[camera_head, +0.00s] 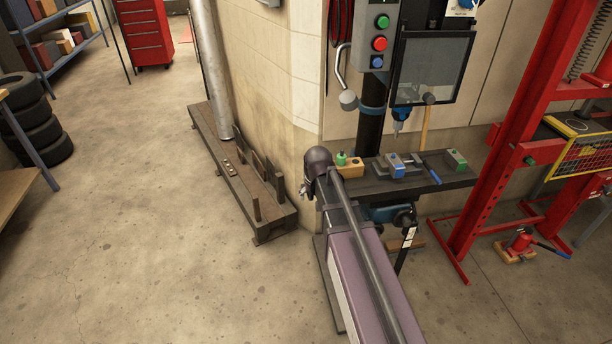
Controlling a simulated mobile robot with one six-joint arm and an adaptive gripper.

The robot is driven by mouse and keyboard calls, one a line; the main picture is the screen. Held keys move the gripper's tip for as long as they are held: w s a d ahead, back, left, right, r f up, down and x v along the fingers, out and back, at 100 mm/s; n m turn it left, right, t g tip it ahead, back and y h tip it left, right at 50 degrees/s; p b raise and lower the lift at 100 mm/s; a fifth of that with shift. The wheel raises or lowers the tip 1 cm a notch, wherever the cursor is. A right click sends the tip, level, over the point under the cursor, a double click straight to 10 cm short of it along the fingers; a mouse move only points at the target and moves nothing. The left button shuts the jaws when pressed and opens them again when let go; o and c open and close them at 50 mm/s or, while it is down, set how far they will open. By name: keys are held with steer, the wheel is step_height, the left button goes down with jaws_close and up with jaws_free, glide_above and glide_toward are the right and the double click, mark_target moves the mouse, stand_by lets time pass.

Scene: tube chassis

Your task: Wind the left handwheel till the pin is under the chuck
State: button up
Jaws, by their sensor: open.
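The drill press chuck (397,127) hangs below a blue quill, above the dark worktable (420,184). A blue and grey vise (397,166) sits on the table, roughly below the chuck. I cannot make out the pin at this size. My arm rises from the bottom and ends in a dark rounded wrist at the table's left end. My gripper (304,189) shows only as a small metallic part beside that wrist, open, with nothing seen in it. I cannot make out the left handwheel; my arm covers much of the table's left end.
A yellow block (350,168) and a small green bottle-like item (341,158) stand at the table's left. A green block (455,160) is at its right. A red press frame (505,150) stands right. A low wooden bench (235,170) lies left; open floor spreads beyond.

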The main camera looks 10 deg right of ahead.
steer(key=w+r+t+p, duration=0.1)
steer(key=w+r+p, duration=0.3)
steer(key=w+r, duration=0.2)
steer(key=shift+r+p, duration=0.4)
steer(key=shift+r, duration=0.05)
steer(key=shift+w+f, duration=0.15)
steer(key=shift+f, duration=0.05)
steer(key=b+x, duration=1.2)
steer(key=x, duration=0.1)
steer(key=shift+w+f+b, duration=0.15)
steer(key=shift+w+b, duration=0.1)
steer(key=shift+b, duration=0.15)
stand_by(0.4)
steer(key=shift+a, duration=0.1)
steer(key=c, duration=1)
